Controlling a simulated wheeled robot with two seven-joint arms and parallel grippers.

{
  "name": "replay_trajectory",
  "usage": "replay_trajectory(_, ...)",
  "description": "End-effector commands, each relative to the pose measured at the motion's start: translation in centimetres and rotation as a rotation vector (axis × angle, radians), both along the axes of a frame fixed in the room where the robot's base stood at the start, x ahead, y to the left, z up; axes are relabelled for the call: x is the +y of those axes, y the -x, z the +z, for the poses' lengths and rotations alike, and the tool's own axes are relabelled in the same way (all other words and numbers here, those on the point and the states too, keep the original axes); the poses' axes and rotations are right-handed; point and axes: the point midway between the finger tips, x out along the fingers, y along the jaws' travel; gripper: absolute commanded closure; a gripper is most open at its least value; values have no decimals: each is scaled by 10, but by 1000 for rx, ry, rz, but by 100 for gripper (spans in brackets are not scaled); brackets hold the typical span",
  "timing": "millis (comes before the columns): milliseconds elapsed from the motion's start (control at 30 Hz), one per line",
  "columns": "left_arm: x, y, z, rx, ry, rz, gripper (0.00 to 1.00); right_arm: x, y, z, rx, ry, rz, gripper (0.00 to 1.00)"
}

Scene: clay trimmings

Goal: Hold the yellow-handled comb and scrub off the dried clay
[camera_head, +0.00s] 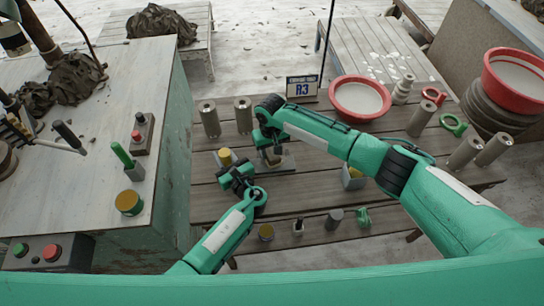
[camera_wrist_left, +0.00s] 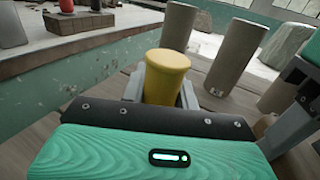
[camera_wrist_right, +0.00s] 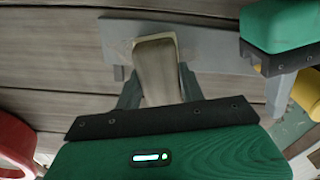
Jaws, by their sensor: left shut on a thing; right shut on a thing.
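A yellow handle (camera_head: 226,157), taken to be the comb's, stands in the jaws of my left gripper (camera_head: 232,171). In the left wrist view the yellow handle (camera_wrist_left: 166,75) rises upright between the fingers; its lower part is hidden. My right gripper (camera_head: 268,148) is shut on a beige-rimmed block (camera_wrist_right: 156,68). A flat grey plate (camera_wrist_right: 215,45) lies beyond that block, over the table slats; I cannot tell whether the two are joined. The two grippers are close together. I cannot make out the comb's teeth or dried clay on them.
The slatted table (camera_head: 320,205) carries grey cylinders (camera_head: 209,119), a red bowl (camera_head: 360,98), a sign marked R3 (camera_head: 302,86) and small items at the front. A green cabinet (camera_head: 172,150) stands close on the left. A yellow-topped grey thing (camera_head: 353,178) sits beneath my right arm.

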Motion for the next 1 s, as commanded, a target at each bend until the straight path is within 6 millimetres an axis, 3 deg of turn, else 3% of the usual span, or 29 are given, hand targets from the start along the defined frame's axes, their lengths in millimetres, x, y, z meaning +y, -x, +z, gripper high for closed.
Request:
replay_trajectory(133,-1,0,1,-4,0,0,100,-2,-12,-2,1,4,-3,82)
replay_trajectory(367,0,-1,1,-3,1,0,100,-23,-11,-1,2,2,0,82)
replay_trajectory(1000,0,-1,1,-2,0,0,100,-26,49,-1,3,1,2,82)
